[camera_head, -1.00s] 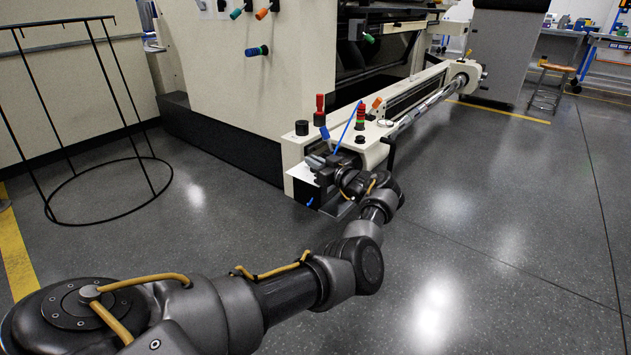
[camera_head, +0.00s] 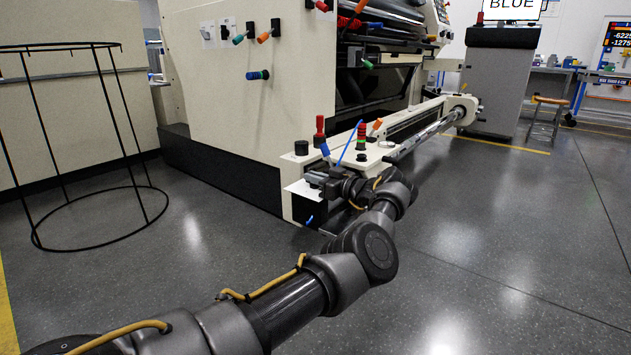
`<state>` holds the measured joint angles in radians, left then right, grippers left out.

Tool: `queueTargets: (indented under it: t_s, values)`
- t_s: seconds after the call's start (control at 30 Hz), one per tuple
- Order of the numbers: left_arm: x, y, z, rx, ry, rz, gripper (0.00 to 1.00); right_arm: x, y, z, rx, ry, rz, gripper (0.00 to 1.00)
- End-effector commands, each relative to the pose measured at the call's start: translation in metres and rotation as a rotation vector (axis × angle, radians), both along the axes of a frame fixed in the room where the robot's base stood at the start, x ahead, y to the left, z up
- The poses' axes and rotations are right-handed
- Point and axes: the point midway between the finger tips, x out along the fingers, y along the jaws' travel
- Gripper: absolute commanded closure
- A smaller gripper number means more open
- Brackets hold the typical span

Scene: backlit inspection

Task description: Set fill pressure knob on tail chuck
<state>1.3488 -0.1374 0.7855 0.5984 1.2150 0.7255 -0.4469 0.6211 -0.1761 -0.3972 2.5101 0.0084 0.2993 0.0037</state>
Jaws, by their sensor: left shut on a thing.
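My left gripper (camera_head: 316,179) is at this end, just below the black knob and the blue lever. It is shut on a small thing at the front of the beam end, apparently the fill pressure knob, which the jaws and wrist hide. I cannot read any setting or label there. My right gripper is not in view.
A black wire hoop stand (camera_head: 135,188) stands at the left. The large cream cabinet (camera_head: 245,110) rises behind the beam end. A sign reading BLUE (camera_head: 512,4) sits above a grey cabinet (camera_head: 494,85). The floor at the right (camera_head: 500,240) is clear.

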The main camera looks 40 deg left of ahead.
Motion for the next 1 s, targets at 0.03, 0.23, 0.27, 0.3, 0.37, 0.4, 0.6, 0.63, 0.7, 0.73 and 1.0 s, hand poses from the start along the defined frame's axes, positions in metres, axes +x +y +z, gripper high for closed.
queueTargets:
  t_s: [0.03, 0.23, 0.27, 0.3, 0.37, 0.4, 0.6, 0.63, 0.7, 0.73, 1.0]
  values:
    - [0.000, 0.001, 0.000, -0.001, 0.000, 0.000, 1.00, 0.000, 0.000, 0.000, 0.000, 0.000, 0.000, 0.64]
    - [0.000, 0.001, 0.000, -0.001, 0.000, 0.000, 0.81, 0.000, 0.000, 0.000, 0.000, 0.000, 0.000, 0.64]
    - [0.000, 0.001, 0.000, -0.001, 0.000, 0.000, 0.77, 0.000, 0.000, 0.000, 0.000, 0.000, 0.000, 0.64]
    - [0.000, 0.001, 0.000, -0.001, 0.000, 0.000, 0.72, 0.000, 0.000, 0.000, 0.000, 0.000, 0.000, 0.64]
    - [0.000, 0.000, 0.000, -0.001, -0.001, 0.000, 0.68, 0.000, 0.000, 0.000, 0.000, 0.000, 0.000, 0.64]
    - [0.000, 0.000, 0.000, -0.001, -0.001, 0.000, 0.68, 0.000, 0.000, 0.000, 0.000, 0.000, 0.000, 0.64]
    - [0.000, 0.000, 0.000, -0.001, -0.001, -0.001, 0.68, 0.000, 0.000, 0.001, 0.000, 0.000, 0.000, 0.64]
    - [0.000, -0.002, 0.001, -0.001, -0.001, -0.001, 0.68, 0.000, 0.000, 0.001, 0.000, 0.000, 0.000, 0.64]
    - [0.001, -0.007, 0.002, 0.000, -0.001, -0.002, 0.68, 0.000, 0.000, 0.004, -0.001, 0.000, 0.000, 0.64]
    - [0.001, -0.010, 0.002, -0.001, -0.001, -0.002, 0.68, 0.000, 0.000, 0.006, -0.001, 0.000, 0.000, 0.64]
    - [0.002, -0.062, 0.003, -0.004, -0.001, -0.004, 0.68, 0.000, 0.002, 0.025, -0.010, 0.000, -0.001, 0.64]
